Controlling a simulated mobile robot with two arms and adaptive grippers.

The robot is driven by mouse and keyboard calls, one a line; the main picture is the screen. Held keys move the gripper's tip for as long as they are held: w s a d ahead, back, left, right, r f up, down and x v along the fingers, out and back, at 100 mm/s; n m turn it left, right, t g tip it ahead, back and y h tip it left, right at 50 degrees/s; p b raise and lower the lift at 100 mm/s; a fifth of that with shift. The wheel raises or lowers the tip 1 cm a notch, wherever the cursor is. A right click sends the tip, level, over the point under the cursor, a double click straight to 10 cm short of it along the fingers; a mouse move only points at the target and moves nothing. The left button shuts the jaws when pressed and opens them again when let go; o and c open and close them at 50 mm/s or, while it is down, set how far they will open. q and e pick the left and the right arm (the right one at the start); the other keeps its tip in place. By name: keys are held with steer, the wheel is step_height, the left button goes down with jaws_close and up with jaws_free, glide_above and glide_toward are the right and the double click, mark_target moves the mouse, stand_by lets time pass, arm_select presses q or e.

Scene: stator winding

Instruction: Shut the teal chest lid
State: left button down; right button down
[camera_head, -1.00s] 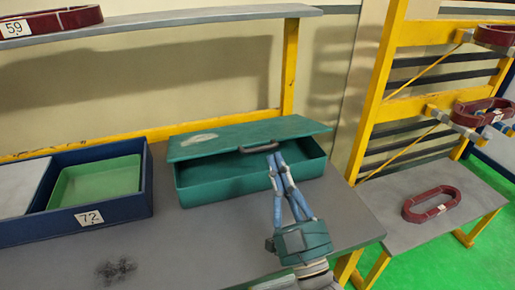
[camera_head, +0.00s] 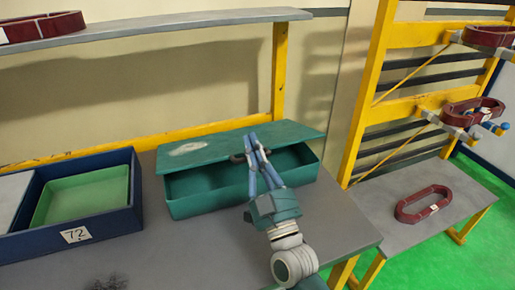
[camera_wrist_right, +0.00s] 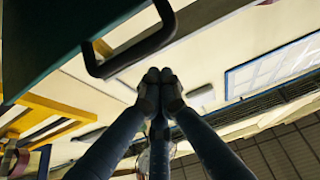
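The teal chest (camera_head: 215,197) stands on the grey workbench. The lid's dark handle (camera_head: 238,158) is at the front edge, partly hidden by my right gripper (camera_head: 252,138). That gripper is over the handle in the head view, its fingertips overlapping the lid. In the right wrist view the fingertips (camera_wrist_right: 160,76) are together with nothing between them, and the handle (camera_wrist_right: 135,55) is beside them; contact is unclear. My left gripper is not in view.
A blue tray (camera_head: 125,213) with a green bin (camera_head: 85,200) and label 72 stands left of the chest. A shelf (camera_head: 150,21) runs above. A rack (camera_head: 375,90) and a side table with a dark red ring (camera_head: 423,204) are at the right.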

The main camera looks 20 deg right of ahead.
steer(key=shift+s+f, duration=0.2)
steer(key=shift+f, duration=0.4)
steer(key=shift+s+f, duration=0.15)
steer(key=shift+f, duration=0.4)
steer(key=f, duration=0.1)
steer(key=s+f+b, duration=0.1)
steer(key=f+b, duration=0.1)
steer(key=f, duration=0.1)
steer(key=shift+s, duration=0.25)
